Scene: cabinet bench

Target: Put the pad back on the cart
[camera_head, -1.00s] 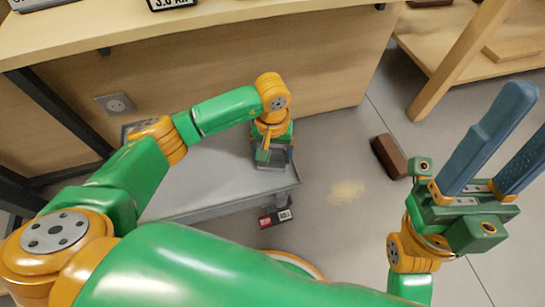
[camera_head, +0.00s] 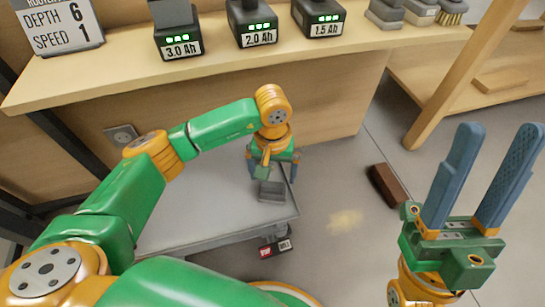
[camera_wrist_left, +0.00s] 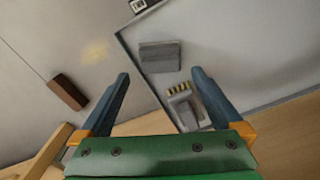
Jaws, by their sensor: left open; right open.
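A grey block (camera_head: 271,191) lies on the top of the grey cart (camera_head: 200,215), near its right edge; it also shows in the left wrist view (camera_wrist_left: 160,56). A brown block (camera_head: 386,185) lies on the floor right of the cart, also in the left wrist view (camera_wrist_left: 67,92). I cannot tell for sure which block is the pad. My left gripper (camera_head: 272,172) is open and empty above the cart, pointing down; its fingers (camera_wrist_left: 160,75) stand apart beside the grey block's line. My right gripper (camera_head: 490,160) is open and empty, pointing up at the right.
A grey item with yellow contacts or bristles (camera_wrist_left: 184,102) lies on the cart beside the grey block. The wooden bench (camera_head: 320,75) above carries batteries (camera_head: 250,22), a sign (camera_head: 60,25) and a brush (camera_head: 452,11). The floor (camera_head: 345,245) right of the cart is mostly clear.

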